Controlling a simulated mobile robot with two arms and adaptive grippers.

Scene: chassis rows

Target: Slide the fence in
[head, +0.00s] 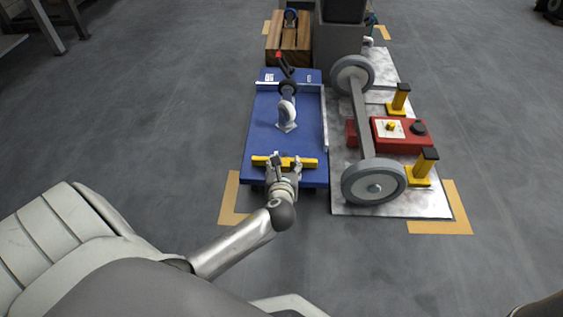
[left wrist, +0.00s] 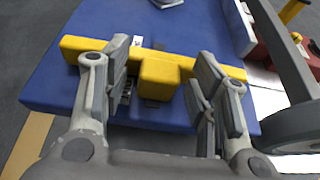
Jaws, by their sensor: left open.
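A yellow bar that looks like the fence (head: 304,163) lies across the near end of the blue plate (head: 262,140). In the left wrist view the yellow bar (left wrist: 80,47) has a raised yellow block (left wrist: 159,78) at its middle. My left gripper (head: 279,162) is over the bar. In the left wrist view the gripper (left wrist: 161,72) is open, with one finger on each side of the block and gaps on both sides. The fingers hide parts of the bar. My right gripper is not in view.
A white caster (head: 287,113) and a red-tipped lever (head: 284,66) stand on the blue plate. A silver rail (head: 325,120) runs along its right edge. To the right are a wheeled axle (head: 360,115), a red box (head: 411,145) and yellow posts (head: 420,168). The near floor is clear.

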